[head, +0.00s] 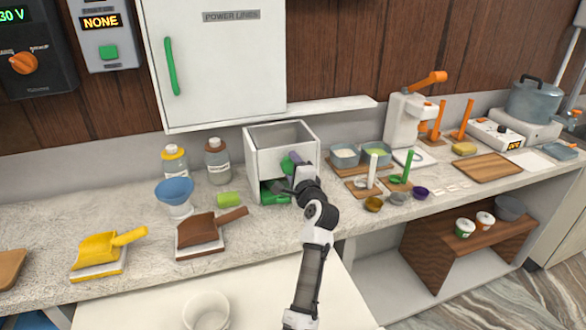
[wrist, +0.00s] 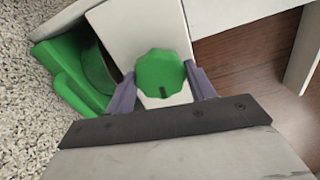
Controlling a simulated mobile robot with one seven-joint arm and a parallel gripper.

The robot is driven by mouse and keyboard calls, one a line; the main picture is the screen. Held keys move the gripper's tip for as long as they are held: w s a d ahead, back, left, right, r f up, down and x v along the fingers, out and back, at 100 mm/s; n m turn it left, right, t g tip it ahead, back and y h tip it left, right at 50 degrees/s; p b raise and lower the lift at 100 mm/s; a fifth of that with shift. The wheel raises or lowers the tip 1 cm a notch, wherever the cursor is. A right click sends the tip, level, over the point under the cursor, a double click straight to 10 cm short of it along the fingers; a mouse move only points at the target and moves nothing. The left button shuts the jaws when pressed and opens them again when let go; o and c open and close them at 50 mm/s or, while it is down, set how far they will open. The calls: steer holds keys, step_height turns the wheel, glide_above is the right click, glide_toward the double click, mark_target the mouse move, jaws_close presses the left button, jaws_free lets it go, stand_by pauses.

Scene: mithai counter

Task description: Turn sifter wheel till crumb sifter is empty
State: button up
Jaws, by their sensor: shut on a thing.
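The crumb sifter (head: 257,165) is a white, open-topped box on the counter below the wall cabinet. Its grey inside shows at the top, but I cannot tell whether crumbs lie deeper in it. In the wrist view its white face (wrist: 135,30) carries the green, scalloped sifter wheel (wrist: 160,72) with a dark notch at its lower edge. My gripper (head: 290,164) is at the sifter's front, its purple fingers on either side of the wheel and shut on it. A green part (wrist: 75,85) sits low on the sifter.
A green cup (head: 229,200), a brown scoop (head: 202,230), a blue funnel (head: 174,191) and two jars stand left of the sifter. Tubs (head: 345,156) and small bowls (head: 397,199) are close on its right. A white bin (head: 206,310) is in front.

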steer(key=m, duration=0.5)
steer(key=shift+f, duration=0.1)
stand_by(0.5)
steer(key=o, duration=1)
steer(key=v, duration=1.4)
steer(key=shift+w, duration=0.1)
